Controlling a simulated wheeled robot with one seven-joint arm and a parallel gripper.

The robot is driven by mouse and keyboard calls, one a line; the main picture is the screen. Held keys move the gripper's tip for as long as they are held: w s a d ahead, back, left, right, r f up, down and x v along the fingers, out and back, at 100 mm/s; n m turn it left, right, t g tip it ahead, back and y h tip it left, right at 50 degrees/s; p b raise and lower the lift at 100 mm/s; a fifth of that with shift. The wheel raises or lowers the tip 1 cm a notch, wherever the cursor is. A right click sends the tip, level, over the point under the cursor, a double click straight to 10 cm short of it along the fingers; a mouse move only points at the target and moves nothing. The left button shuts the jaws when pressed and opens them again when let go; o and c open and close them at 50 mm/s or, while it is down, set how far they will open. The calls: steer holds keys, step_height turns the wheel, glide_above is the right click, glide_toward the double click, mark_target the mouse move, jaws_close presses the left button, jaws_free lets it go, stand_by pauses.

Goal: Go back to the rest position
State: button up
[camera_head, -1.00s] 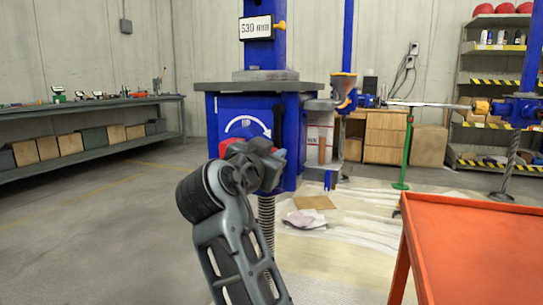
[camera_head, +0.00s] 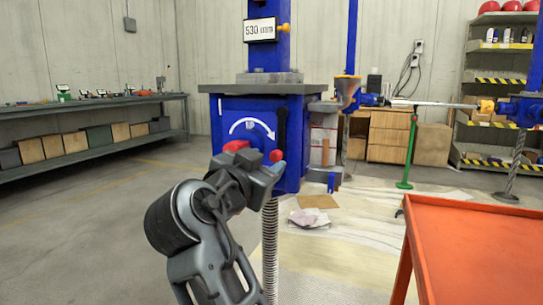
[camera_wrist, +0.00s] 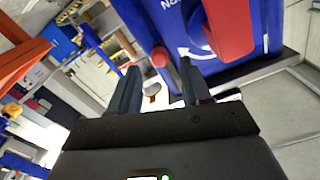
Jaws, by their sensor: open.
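My gripper (camera_wrist: 157,88) shows in the wrist view with its two fingers apart and nothing between them. In the head view my gripper (camera_head: 262,165) is in front of the blue screw jack housing (camera_head: 238,112), at its lower part. The housing has a white curved arrow, a black lever (camera_head: 282,128), a red part (camera_head: 236,146) and a red knob (camera_head: 276,155). In the wrist view the red knob (camera_wrist: 160,57) lies beyond the fingertips, and a larger red part (camera_wrist: 230,28) is to its right. A display (camera_head: 260,30) on the column reads 530.
An orange table (camera_head: 475,245) stands at the front right. A long grey bench (camera_head: 90,104) runs along the left wall. A threaded screw (camera_head: 270,250) hangs below the jack. Papers (camera_head: 308,218) lie on the floor. The floor at left is open.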

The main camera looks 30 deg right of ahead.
steer(key=shift+v, duration=0.95)
steer(key=s+a+f+n+t+y, duration=0.1)
steer(key=s+f+n+t+y, duration=0.35)
steer(key=f, duration=0.75)
steer(key=s+a+f+n+t+y, duration=0.1)
steer(key=s+f+n+y, duration=0.35)
steer(key=f+n, duration=0.55)
steer(key=s+a+f+n+y, duration=0.1)
steer(key=s+f+y, duration=0.3)
steer(key=s, duration=0.6)
steer(key=s+a+f+n+y, duration=0.15)
steer(key=s+f, duration=0.35)
steer(key=s, duration=0.5)
steer(key=s+r+m, duration=0.2)
steer(key=s+r, duration=0.3)
steer(key=s, duration=0.9)
step_height(320, 180, up, 27)
steer(key=p, duration=2.6)
steer(key=shift+a+r+p, duration=0.15)
steer(key=shift+r+p, duration=0.05)
steer(key=shift+p, duration=0.1)
